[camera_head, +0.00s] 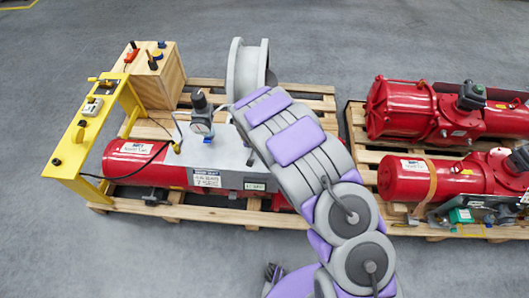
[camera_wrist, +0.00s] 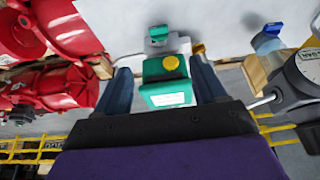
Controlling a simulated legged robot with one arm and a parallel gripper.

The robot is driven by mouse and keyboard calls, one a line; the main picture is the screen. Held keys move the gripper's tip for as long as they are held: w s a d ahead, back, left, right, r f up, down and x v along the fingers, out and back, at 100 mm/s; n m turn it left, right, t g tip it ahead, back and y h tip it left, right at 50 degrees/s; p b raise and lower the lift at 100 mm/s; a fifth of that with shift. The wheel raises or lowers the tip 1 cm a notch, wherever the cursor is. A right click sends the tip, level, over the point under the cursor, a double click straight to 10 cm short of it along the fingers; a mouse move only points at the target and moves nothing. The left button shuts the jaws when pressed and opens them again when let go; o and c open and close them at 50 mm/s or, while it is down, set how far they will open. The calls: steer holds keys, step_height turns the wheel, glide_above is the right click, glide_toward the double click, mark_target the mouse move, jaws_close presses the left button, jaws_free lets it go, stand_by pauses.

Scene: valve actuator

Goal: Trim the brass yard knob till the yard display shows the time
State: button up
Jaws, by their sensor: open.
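In the wrist view my gripper (camera_wrist: 160,66) is open. I cannot tell whether the fingers touch the box, or whether this yellow knob is the brass yard knob. A small brass-coloured part (camera_wrist: 198,48) shows just behind the right finger. In the head view my arm hides the gripper and the green box. No readable yard display shows in either view.
A yellow frame (camera_head: 75,141), wooden box (camera_head: 157,80) and grey ring (camera_head: 247,66) stand nearby. Red actuators (camera_head: 405,109) occupy the right pallet.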

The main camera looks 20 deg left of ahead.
steer(key=b+x, duration=0.3)
steer(key=x, duration=1.3)
steer(key=shift+w+f, duration=0.1)
steer(key=shift+f, duration=0.2)
steer(key=shift+c, duration=0.2)
steer(key=c, duration=1)
